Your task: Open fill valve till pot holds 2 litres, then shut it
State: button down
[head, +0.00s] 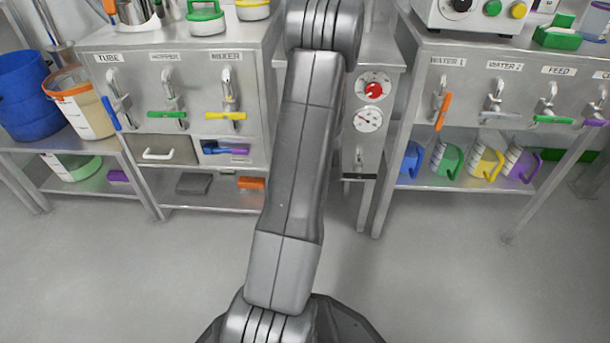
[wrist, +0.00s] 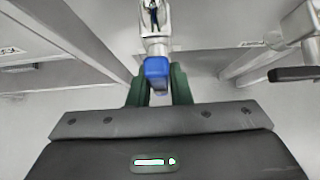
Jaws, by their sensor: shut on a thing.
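In the wrist view, my gripper (wrist: 158,92) has its two dark green fingers closed around a blue handle (wrist: 157,68). The handle hangs from a metal valve body (wrist: 154,22) on a grey panel. I cannot read a label that names this valve. In the head view my arm covers the middle of the scene, and my gripper and the held handle are hidden. I cannot make out the pot being filled or its level in either view.
Another valve with a dark lever (wrist: 295,74) is close on the right in the wrist view. In the head view, a red dial (head: 373,89) and a gauge (head: 368,120) are right of my arm. Labelled valve panels stand on both sides, with coloured jugs (head: 447,160) under the right one.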

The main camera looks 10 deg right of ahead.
dwell(0.4)
jog(key=c, duration=1.3)
grip_release()
jog(key=shift+p+v, duration=2.05)
jog(key=shift+v, duration=4.85)
